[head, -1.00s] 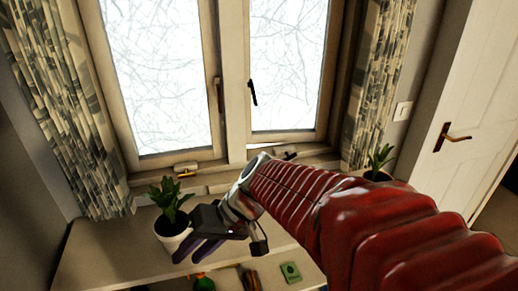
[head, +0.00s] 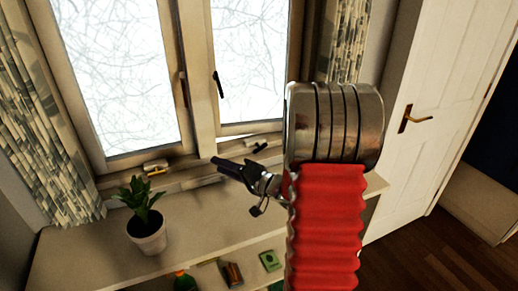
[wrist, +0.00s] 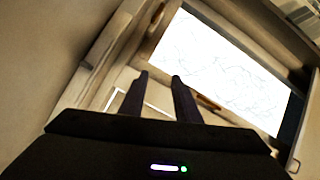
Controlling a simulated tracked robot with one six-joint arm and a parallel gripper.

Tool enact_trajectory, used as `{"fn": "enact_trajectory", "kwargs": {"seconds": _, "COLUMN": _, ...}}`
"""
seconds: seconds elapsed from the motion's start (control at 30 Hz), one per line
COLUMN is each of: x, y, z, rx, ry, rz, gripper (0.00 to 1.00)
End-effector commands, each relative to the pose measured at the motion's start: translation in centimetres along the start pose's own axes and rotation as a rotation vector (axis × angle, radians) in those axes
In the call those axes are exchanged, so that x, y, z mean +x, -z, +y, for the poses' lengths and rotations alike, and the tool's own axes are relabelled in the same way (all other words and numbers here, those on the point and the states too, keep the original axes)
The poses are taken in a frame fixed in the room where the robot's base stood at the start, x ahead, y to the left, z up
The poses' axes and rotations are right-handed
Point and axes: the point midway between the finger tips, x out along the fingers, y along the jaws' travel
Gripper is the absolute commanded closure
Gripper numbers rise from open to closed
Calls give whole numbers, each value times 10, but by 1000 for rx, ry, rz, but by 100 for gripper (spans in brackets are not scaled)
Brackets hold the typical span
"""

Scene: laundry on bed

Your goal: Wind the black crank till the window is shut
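The black crank (head: 260,147) is a small dark handle on the sill under the right window pane. The right pane (head: 250,60) stands slightly open, with a bright gap along its bottom edge. My gripper (head: 215,161) is left of the crank in the head view, apart from it in the picture, and points left over the shelf. In the wrist view its two dark fingers (wrist: 160,78) are spread with nothing between them. The wrist view shows a bright window pane (wrist: 215,70), tilted. I cannot make out the crank for certain there.
A brass-coloured crank (head: 155,167) sits under the left pane. A potted plant (head: 147,220) stands on the white shelf top (head: 210,215), left of my gripper. Bottles and a green box (head: 270,261) are on the shelf below. A white door (head: 430,100) is at right.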

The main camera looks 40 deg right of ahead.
Motion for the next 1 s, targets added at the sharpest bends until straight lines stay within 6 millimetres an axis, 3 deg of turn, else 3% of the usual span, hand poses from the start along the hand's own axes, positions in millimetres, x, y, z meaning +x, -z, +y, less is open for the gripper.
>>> {"fn": "enact_trajectory", "kwargs": {"seconds": 0.03, "x": -8, "y": 20, "z": 21, "rx": 6, "ry": -13, "rz": 74, "gripper": 70}}
{"fn": "enact_trajectory", "kwargs": {"seconds": 0.2, "x": -42, "y": 83, "z": 83, "rx": -16, "ry": -70, "rz": 318, "gripper": 70}}
{"fn": "enact_trajectory", "kwargs": {"seconds": 0.4, "x": -81, "y": 124, "z": 134, "rx": -45, "ry": -144, "rz": 504, "gripper": 70}}
{"fn": "enact_trajectory", "kwargs": {"seconds": 0.57, "x": -90, "y": 131, "z": 143, "rx": -55, "ry": -163, "rz": 543, "gripper": 70}}
{"fn": "enact_trajectory", "kwargs": {"seconds": 1.0, "x": -84, "y": 135, "z": 143, "rx": -55, "ry": -161, "rz": 541, "gripper": 70}}
